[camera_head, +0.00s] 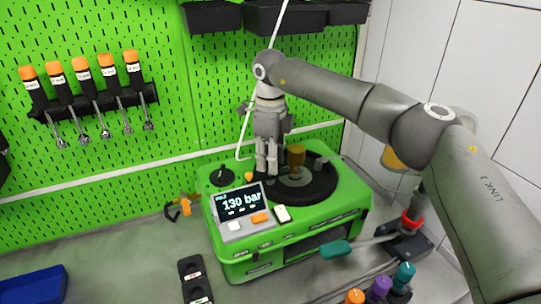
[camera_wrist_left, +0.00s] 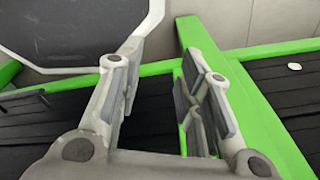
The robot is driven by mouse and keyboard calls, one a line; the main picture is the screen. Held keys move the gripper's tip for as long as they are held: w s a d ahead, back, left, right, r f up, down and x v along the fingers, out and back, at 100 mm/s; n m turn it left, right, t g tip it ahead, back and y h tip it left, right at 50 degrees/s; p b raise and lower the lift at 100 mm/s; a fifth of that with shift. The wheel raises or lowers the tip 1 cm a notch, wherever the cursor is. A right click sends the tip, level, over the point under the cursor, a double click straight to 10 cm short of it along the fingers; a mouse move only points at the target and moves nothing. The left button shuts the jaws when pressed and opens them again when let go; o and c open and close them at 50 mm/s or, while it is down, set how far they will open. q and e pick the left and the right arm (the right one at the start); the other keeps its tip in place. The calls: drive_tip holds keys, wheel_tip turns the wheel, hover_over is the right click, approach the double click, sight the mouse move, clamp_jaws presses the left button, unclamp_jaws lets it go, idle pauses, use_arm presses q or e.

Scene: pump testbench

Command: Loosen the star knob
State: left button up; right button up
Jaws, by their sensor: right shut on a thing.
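The green pump testbench (camera_head: 340,220) stands on the bench top. My right gripper (camera_head: 267,168) points down at its top, beside the round black plate (camera_head: 322,187). Its fingers are close together and shut on what appears to be the star knob, which they hide almost wholly. A black knob (camera_head: 222,175) and a small orange knob (camera_head: 248,177) sit to the left of the fingers, apart from them. The display (camera_head: 240,204) reads 130 bar. My left gripper (camera_wrist_left: 165,60) shows only in the left wrist view, open and empty.
An amber cylinder (camera_head: 296,156) stands just right of my right gripper. A blue tray (camera_head: 35,284) is at the front left.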

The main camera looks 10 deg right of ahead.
drive_tip(key=n, duration=0.4)
drive_tip(key=shift+n+p, duration=0.3)
drive_tip(key=shift+n, duration=1.9)
drive_tip(key=o, duration=0.8)
drive_tip(key=shift+c, duration=0.2)
wheel_tip(320, 180, up, 12)
